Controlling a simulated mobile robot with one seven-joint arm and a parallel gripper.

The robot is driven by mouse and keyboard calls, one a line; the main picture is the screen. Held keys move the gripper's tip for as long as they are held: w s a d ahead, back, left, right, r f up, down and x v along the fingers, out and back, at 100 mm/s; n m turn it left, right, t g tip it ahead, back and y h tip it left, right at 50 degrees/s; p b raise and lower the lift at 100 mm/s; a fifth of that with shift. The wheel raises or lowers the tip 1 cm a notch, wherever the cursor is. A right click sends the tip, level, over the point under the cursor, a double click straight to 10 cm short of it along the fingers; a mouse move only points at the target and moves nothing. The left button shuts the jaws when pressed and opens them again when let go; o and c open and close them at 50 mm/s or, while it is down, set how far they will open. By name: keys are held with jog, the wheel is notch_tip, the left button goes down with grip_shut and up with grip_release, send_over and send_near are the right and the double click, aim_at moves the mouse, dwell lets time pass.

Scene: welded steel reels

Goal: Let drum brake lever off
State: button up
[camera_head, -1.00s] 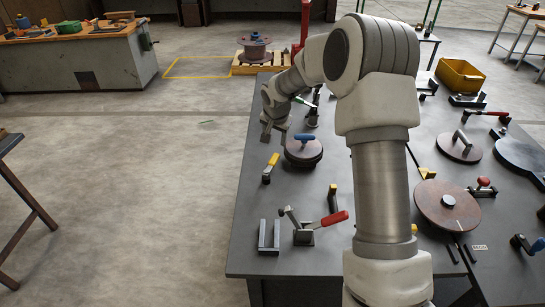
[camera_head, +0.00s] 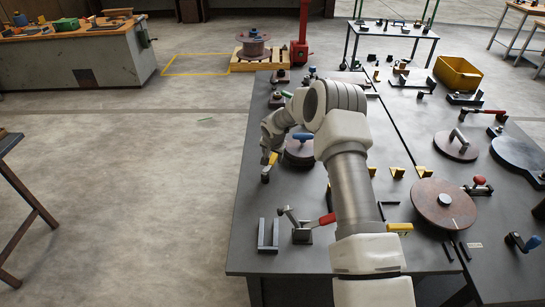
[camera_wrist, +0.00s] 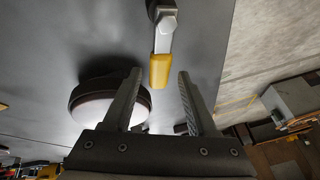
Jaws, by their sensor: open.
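A lever with a yellow grip (camera_head: 266,175) stands beside a dark round drum (camera_head: 300,158) with a blue handle, near the left edge of the grey table. In the wrist view the yellow grip (camera_wrist: 160,71) lies between the fingertips of my gripper (camera_wrist: 158,76), with a gap on each side. The fingers are open and hold nothing. The drum (camera_wrist: 93,100) shows partly hidden behind the left finger. In the head view my gripper (camera_head: 269,152) is over the lever and hides part of it.
A red-handled clamp (camera_head: 305,228) and a grey U-shaped bracket (camera_head: 268,237) stand nearer on the table (camera_head: 245,215). A large brown disc (camera_head: 430,210) lies to the right of my arm. Open floor lies left of the table.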

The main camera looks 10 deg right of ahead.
jog(key=shift+x, duration=0.95)
jog(key=shift+c, duration=0.2)
grip_shut()
dwell(0.7)
